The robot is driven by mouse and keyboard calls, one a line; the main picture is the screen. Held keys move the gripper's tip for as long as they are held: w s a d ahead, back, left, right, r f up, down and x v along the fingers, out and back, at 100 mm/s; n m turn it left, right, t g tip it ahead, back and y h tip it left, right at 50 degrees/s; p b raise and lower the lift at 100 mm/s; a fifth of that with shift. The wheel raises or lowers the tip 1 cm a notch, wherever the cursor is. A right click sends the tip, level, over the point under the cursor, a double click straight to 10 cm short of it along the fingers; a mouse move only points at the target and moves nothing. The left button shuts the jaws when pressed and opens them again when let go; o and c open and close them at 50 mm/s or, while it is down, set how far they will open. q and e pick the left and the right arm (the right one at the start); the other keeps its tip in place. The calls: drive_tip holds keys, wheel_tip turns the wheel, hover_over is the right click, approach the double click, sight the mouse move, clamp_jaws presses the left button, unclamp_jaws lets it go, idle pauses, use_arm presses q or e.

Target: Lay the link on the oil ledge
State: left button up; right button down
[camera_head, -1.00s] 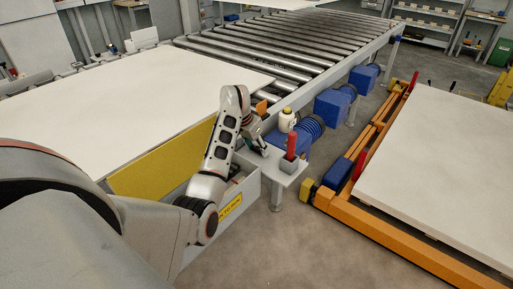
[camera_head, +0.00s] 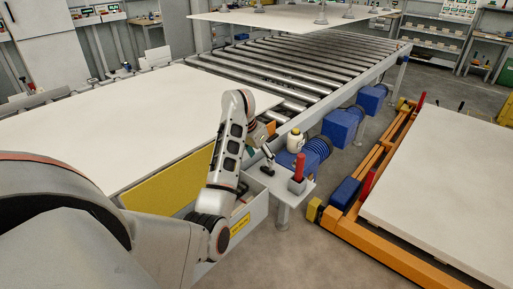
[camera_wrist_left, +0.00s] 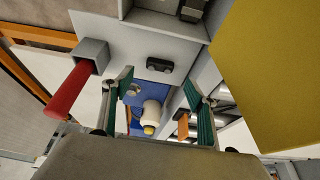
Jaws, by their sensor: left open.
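The link (camera_head: 267,171), small, dark and two-lobed, lies on the grey ledge (camera_head: 283,185) beside the roller conveyor. In the left wrist view the link (camera_wrist_left: 158,65) lies flat on the ledge plate (camera_wrist_left: 140,42), clear of both fingers. My left gripper (camera_head: 269,158) is just above the ledge near the link. In the left wrist view its green-padded fingers (camera_wrist_left: 160,105) are spread apart with nothing gripped. A white oil bottle with a yellow cap (camera_head: 296,141) stands by the ledge's far side. My right gripper is out of view.
A red handle (camera_head: 298,165) stands in a grey holder on the ledge. A yellow panel (camera_head: 170,176) and an open drawer (camera_head: 240,222) are on the near side. Blue motors (camera_head: 341,125) line the conveyor. A white panel (camera_head: 285,24) hangs above the rollers.

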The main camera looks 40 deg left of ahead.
use_arm(q)
drive_tip(key=p+v, duration=0.1)
drive_tip(key=v, duration=0.4)
drive_tip(key=shift+d+f, duration=0.1)
idle(0.5)
